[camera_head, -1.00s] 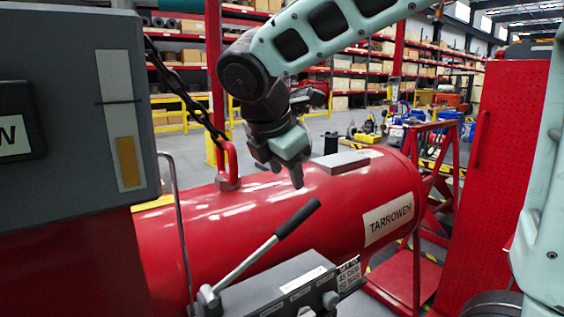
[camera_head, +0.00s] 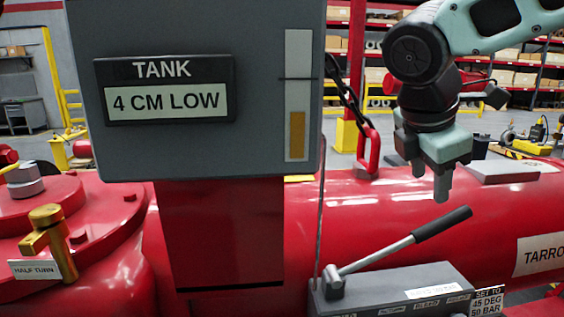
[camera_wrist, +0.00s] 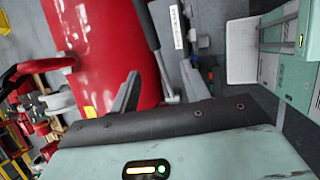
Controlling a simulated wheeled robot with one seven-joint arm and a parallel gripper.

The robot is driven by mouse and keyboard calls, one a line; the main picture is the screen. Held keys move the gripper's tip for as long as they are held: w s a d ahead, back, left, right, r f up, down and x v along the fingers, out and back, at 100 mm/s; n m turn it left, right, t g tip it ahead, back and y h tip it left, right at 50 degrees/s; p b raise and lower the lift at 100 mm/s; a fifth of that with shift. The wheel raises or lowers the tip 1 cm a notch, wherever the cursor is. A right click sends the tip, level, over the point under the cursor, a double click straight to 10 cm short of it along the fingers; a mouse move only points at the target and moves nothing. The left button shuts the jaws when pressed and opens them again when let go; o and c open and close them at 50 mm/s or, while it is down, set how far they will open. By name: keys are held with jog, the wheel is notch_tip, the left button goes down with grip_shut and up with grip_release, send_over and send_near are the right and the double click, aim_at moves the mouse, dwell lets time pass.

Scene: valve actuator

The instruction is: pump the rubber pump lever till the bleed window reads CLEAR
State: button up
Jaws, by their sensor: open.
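The pump lever (camera_head: 385,250) is a silver rod with a black rubber grip (camera_head: 442,223). It rises to the right from its pivot on a grey pump box (camera_head: 420,285). My gripper (camera_head: 442,190) hangs above the lever, pointing down, apart from the grip. In the wrist view my gripper (camera_wrist: 158,88) shows two spread fingers with nothing held, and the lever (camera_wrist: 153,45) passes beyond them. A grey panel carries a display (camera_head: 165,88) reading "TANK 4 CM LOW" and an upright gauge (camera_head: 298,95) with an amber column low in it. I see no window reading CLEAR.
A red tank (camera_head: 390,205) lies behind the pump box. A chain (camera_head: 345,90) hangs to a red lifting loop (camera_head: 369,149) left of my gripper. A brass handle (camera_head: 50,242) with a "HALF TURN" tag stands at left.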

jog(key=s+a+f+m+g+y, duration=0.25)
jog(key=s+a+f+m, duration=0.3)
jog(key=s+f, duration=0.35)
jog(key=s+a+f+m+g+y, duration=0.1)
jog(key=s+a+f+m+y, duration=0.2)
jog(key=s+a+f+m, duration=0.35)
notch_tip(320, 180, up, 13)
jog(key=m+y+p, duration=0.3)
jog(key=m+p, duration=0.1)
jog(key=m, duration=1.3)
send_over(450, 216)
jog(key=s+a, duration=0.4)
jog(key=w+d+r+m+t, duration=0.2)
jog(key=d+r+m, duration=0.25)
jog(key=d, duration=0.55)
jog(key=shift+m+y, duration=0.25)
jog(key=shift+y, duration=0.1)
jog(key=p+x, duration=0.3)
jog(key=x, duration=1.4)
jog(key=shift+d+f, duration=0.1)
jog(key=shift+f, duration=0.05)
